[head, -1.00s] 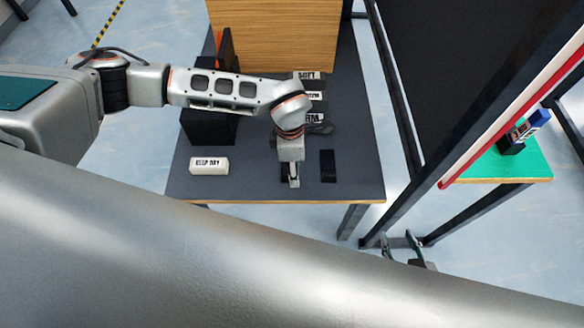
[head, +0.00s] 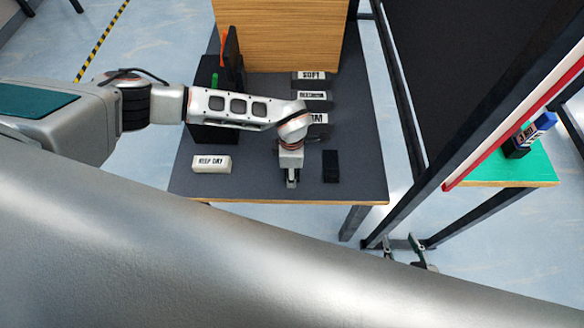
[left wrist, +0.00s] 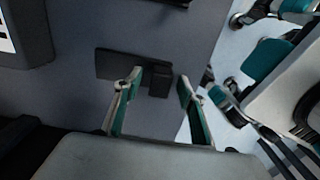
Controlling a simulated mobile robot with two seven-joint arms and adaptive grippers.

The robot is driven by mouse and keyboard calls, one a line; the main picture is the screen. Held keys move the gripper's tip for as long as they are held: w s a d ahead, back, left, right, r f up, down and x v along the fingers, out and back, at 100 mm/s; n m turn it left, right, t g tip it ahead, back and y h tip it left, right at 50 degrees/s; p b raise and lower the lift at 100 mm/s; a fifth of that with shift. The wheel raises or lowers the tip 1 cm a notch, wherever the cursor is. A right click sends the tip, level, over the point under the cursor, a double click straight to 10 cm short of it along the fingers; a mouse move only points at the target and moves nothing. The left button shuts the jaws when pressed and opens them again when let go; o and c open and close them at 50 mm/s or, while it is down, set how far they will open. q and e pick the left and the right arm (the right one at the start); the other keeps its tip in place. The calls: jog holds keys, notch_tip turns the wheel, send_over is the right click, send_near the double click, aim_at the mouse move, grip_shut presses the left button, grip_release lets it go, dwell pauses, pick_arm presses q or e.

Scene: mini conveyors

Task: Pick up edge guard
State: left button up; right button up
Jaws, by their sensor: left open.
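A black oblong piece, apparently the edge guard (head: 330,166), lies on the dark grey table just right of my left gripper (head: 291,184). In the left wrist view my left gripper (left wrist: 159,77) is open, its green-padded fingers apart and pointing at the tabletop. A flat dark piece (left wrist: 118,64) with a dark block-like part (left wrist: 158,82) shows beyond and between the fingertips; I cannot tell if this is the same piece. Nothing is gripped. My right gripper (head: 405,246) hangs beyond the table's front right corner, its fingers apart.
A white "KEEP DRY" block (head: 211,164) lies at the left. Labelled pieces (head: 312,96) lie behind my left wrist. A black bin (head: 207,76) and a wooden panel (head: 280,35) stand behind. A dark post (head: 452,180) rises right of the table, beside a green-topped stand (head: 520,172).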

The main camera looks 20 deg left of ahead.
pick_arm(q)
grip_shut()
jog(key=shift+r, duration=0.1)
